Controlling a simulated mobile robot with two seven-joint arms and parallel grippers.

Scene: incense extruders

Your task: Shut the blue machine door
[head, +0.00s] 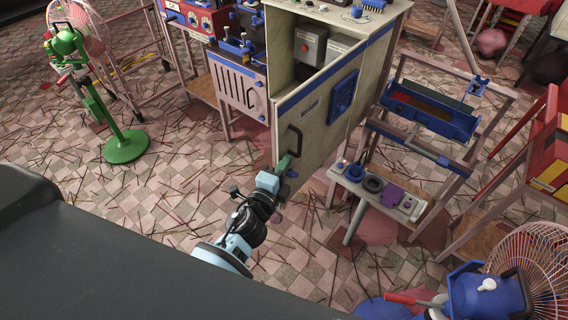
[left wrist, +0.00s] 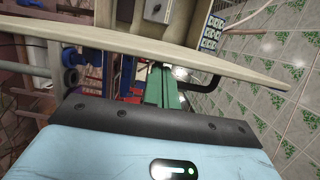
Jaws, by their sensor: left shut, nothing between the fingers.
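The machine door (head: 322,122) is a beige panel with a blue stripe along its top, a blue vent and a black handle (head: 295,140). It stands open, swung out from the beige machine cabinet (head: 283,50), whose inside shows grey boxes. My left gripper (head: 284,163) has green fingers, shut and empty, at the door's lower free end just below the handle. In the left wrist view the fingers (left wrist: 160,88) point at the door (left wrist: 130,38), with the handle (left wrist: 208,82) to their right. Whether they touch the door I cannot tell. My right gripper is out of view.
A blue-framed rack (head: 435,108) and a small shelf with parts (head: 380,190) stand right of the door. A green fan (head: 125,147) is far left. Thin sticks litter the checkered floor (head: 190,185).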

